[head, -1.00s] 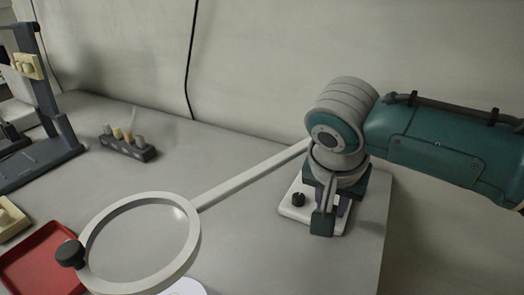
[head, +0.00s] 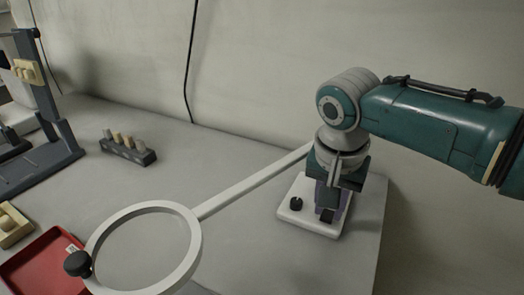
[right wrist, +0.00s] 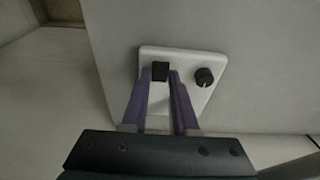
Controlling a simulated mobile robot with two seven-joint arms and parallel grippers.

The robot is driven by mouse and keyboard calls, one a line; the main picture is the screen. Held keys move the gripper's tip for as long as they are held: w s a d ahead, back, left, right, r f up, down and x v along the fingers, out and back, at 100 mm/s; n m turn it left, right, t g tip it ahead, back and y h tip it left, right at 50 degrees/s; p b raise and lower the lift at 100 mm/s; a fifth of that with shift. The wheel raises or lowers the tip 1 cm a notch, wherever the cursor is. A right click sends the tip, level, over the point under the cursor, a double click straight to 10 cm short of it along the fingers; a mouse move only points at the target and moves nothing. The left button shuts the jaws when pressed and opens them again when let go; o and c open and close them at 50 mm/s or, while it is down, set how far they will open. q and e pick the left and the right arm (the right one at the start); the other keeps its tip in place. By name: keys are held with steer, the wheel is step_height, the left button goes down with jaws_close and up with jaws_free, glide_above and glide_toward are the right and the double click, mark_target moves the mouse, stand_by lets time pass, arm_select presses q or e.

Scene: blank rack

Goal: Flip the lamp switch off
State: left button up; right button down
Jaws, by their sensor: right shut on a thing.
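The lamp has a white ring head (head: 190,250) at lower left and a long white arm (head: 255,183) running to its white base (head: 293,215) at the right of the table. On the base are a round black knob (head: 296,203) and a black block-shaped switch (right wrist: 160,70); the right wrist view also shows the knob (right wrist: 204,77). My right gripper (head: 331,204) points down over the base. Its purple fingers stand on either side of the switch and are shut on it. It partly hides the base in the head view. My left gripper is not in view.
A red tray (head: 40,262) and a wooden block holder (head: 15,232) lie at lower left. A small dark rack with pegs (head: 128,150) and a dark stand (head: 45,105) are farther back. A cable hangs on the wall.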

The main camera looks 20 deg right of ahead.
steer(key=c, duration=0.7)
jaws_free()
steer(key=shift+r, duration=0.3)
steer(key=r+p, duration=0.1)
steer(key=r, duration=0.2)
steer(key=a+r+p, duration=0.1)
steer(key=r, duration=0.2)
steer(key=s+r+p, duration=0.1)
steer(key=r, duration=0.2)
steer(key=shift+s+a+r+p, duration=0.1)
steer(key=shift+a+p, duration=0.1)
steer(key=shift+p, duration=0.15)
